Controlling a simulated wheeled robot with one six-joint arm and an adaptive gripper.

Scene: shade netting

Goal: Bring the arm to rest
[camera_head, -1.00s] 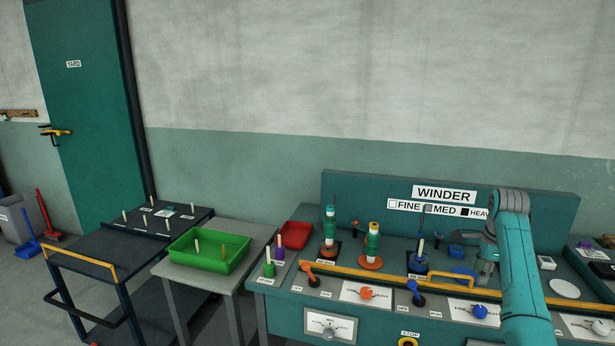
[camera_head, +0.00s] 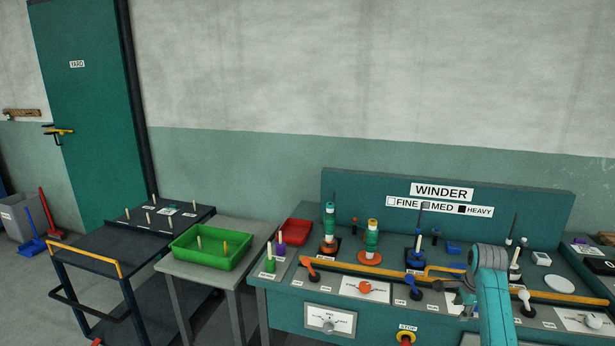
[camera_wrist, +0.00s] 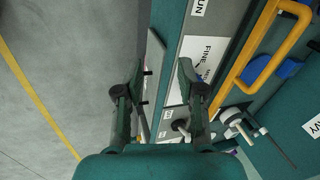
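My teal arm (camera_head: 494,308) rises at the right front of the winder bench, its wrist low over the bench's front part. My gripper (camera_wrist: 160,76) shows in the wrist view with its two fingers spread apart and nothing between them but the bench front edge and floor below. In the head view the gripper (camera_head: 463,299) is small and partly hidden by my wrist, near the front edge by the yellow rail. It appears empty.
The winder bench (camera_head: 285,303) carries a yellow rail (camera_head: 385,268), levers, knobs and posts with green spools (camera_head: 372,240). A green tray (camera_head: 211,263) stands on a grey table to the left, beside a dark cart (camera_head: 90,262). Open floor shows in the wrist view at left.

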